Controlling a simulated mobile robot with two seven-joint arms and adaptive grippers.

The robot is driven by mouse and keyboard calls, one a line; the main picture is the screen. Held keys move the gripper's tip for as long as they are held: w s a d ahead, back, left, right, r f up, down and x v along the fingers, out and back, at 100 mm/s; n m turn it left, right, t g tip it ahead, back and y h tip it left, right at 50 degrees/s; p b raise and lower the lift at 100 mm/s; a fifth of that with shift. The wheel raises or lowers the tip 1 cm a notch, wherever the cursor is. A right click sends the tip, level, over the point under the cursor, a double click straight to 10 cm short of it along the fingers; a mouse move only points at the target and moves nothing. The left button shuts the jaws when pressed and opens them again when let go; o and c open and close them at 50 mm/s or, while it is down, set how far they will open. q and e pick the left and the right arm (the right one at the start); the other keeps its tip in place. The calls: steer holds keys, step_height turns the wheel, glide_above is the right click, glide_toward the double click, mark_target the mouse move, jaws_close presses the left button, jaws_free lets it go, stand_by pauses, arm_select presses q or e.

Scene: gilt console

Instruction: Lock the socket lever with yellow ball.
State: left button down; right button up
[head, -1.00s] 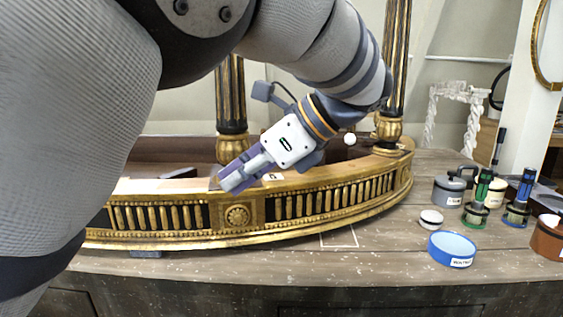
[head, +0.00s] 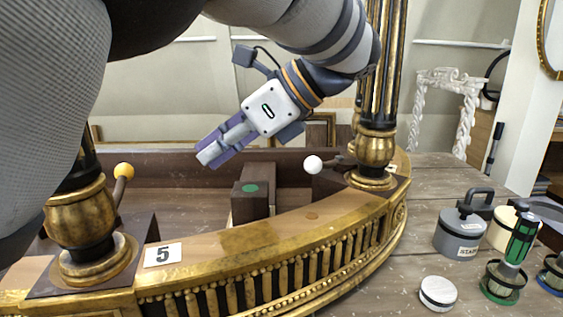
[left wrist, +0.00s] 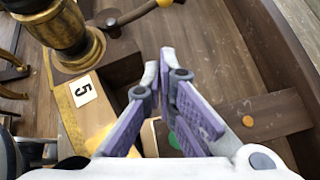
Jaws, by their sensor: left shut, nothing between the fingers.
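The lever with the yellow ball (head: 124,170) is at the left in the head view, beside a black and gilt column (head: 82,215). Its ball stands up on a short dark rod; its base is hidden behind the column. The yellow ball also shows at the top edge of the left wrist view (left wrist: 164,3). My left gripper (head: 207,155) is shut and empty, above the console's recess, to the right of the yellow ball and apart from it. Its purple-padded fingers (left wrist: 160,68) fill the middle of the left wrist view. My right gripper is not in view.
A lever with a white ball (head: 313,165) stands by the right column (head: 374,150). A wooden block with a green dot (head: 250,188) lies below my gripper. Lidded pots (head: 460,232) and green-handled tools (head: 520,235) stand at the right.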

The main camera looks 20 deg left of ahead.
arm_select(q)
steer(key=a+r+x, duration=0.1)
steer(key=r+x, duration=0.1)
steer(key=x, duration=1)
steer(key=shift+a, duration=0.65)
